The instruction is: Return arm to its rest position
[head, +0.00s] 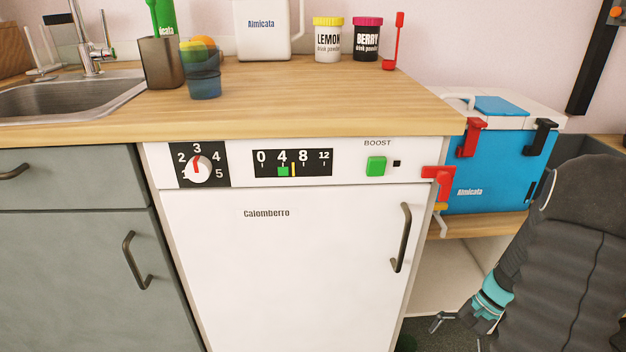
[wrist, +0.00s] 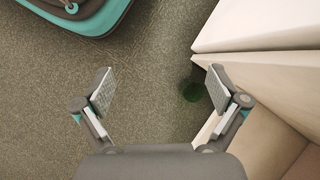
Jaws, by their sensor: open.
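My arm is folded low at the right of the head view. My gripper (head: 462,322) hangs beside the open shelf, to the right of the white appliance, and part of it is cut off by the lower edge. In the wrist view my gripper (wrist: 160,90) has its two fingers wide apart with nothing between them. Below the fingers lies the grey-brown floor (wrist: 150,60). The right finger is close to the pale shelf unit (wrist: 262,85) in that view; I cannot tell whether they touch.
The white appliance (head: 290,270) stands under the wooden counter (head: 300,100). A blue cooler box (head: 490,170) sits on a wooden shelf above my gripper. The counter holds blue cups (head: 204,82), a lemon jar (head: 327,42) and a berry jar (head: 367,40). A sink (head: 60,97) is at left.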

